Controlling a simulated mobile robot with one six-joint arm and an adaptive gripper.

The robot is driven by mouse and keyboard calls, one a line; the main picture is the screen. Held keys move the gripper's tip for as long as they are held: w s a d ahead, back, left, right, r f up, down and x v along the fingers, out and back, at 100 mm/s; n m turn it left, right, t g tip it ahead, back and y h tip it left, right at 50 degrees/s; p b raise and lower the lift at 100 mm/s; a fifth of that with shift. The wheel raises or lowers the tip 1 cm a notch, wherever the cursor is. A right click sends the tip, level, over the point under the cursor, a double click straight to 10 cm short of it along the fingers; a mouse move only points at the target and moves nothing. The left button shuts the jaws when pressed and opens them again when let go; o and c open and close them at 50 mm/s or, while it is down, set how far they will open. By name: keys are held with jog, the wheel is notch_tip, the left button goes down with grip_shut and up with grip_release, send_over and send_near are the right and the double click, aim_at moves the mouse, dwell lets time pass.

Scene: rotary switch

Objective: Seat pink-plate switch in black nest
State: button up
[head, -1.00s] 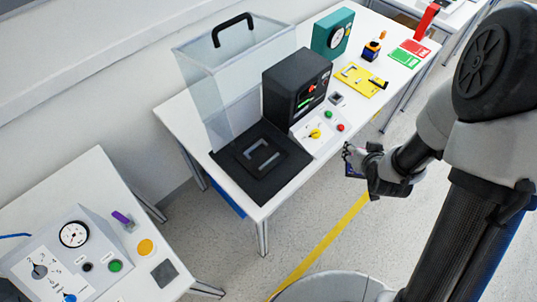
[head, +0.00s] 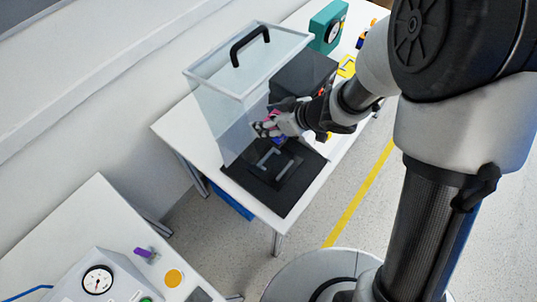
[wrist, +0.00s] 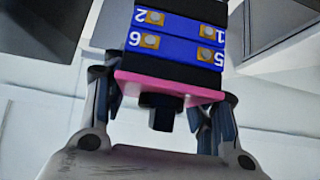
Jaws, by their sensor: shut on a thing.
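The pink-plate switch shows large in the wrist view (wrist: 175,60). It has a blue and black body with numbered terminals, a pink plate (wrist: 170,88) and a black knob. My gripper (wrist: 160,110) is shut on it, with a finger on each side. In the head view my gripper (head: 268,128) is above the back part of the black base, beside the clear cover; only a little pink shows there. The black nest (head: 274,162), with a grey L-shaped or bracket-like edge, lies on the black base below my gripper and looks empty. The gap between switch and nest is hard to judge.
A clear box cover with a black handle (head: 250,45) stands at the back left of the base. A black instrument box (head: 303,72) stands behind my arm. The teal gauge box (head: 328,27) is farther back. The table's front left corner is clear.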

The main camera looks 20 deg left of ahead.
notch_tip(320, 180, down, 17)
jog(key=b, duration=0.7)
jog(key=shift+r, duration=0.1)
jog(key=shift+b, duration=0.3)
jog(key=shift+f, duration=0.25)
jog(key=o, duration=1.2)
